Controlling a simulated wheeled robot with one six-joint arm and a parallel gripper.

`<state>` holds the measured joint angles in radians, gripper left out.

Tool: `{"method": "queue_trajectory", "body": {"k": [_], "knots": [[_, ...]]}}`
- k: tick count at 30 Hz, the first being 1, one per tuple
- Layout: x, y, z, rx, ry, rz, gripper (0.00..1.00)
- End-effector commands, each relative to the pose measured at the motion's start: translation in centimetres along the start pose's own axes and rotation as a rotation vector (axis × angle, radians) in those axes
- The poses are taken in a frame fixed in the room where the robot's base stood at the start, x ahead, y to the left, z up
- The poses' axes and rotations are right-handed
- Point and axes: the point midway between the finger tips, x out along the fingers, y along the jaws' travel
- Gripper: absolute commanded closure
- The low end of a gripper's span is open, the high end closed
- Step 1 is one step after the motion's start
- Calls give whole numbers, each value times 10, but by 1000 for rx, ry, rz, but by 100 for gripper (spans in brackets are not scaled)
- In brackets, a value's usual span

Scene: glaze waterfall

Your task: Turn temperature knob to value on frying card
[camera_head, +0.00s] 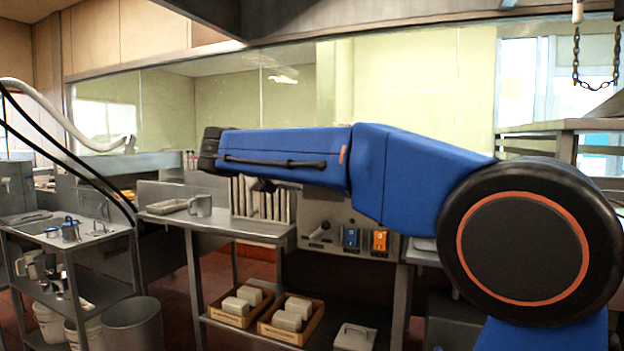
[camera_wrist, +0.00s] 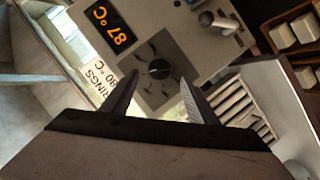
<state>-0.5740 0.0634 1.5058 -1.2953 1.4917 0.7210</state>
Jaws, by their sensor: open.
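In the wrist view a round dark temperature knob (camera_wrist: 159,69) with a pointer sits on a darker square on the grey control panel (camera_wrist: 175,30), with marks around it. An orange display (camera_wrist: 109,24) beside it reads 87 °C, rotated in the picture. A pale frying card (camera_wrist: 103,84) shows part of its text, "RINGS" and a value ending in "80 °C"; my finger covers some of it. My gripper (camera_wrist: 158,77) is open, its two fingers on either side of the knob in the picture. I cannot tell whether they touch it. The head view hides the knob behind my arm.
A lever (camera_wrist: 218,22) sticks out of the panel; the head view also shows blue (camera_head: 351,238) and orange (camera_head: 380,241) switches. A rack of upright pale slabs (camera_head: 262,203), a metal cup (camera_head: 200,205) and a tray (camera_head: 168,206) stand on the steel table. Boxes (camera_head: 290,318) lie below.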

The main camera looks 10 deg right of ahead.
Motion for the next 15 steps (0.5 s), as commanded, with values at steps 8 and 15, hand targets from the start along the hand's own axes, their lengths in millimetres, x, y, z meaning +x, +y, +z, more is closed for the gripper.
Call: {"method": "queue_trajectory", "body": {"k": [8,15], "knots": [[-56,-1,0,0,2,-3,47],[-98,-1,0,0,2,-3,47]]}}
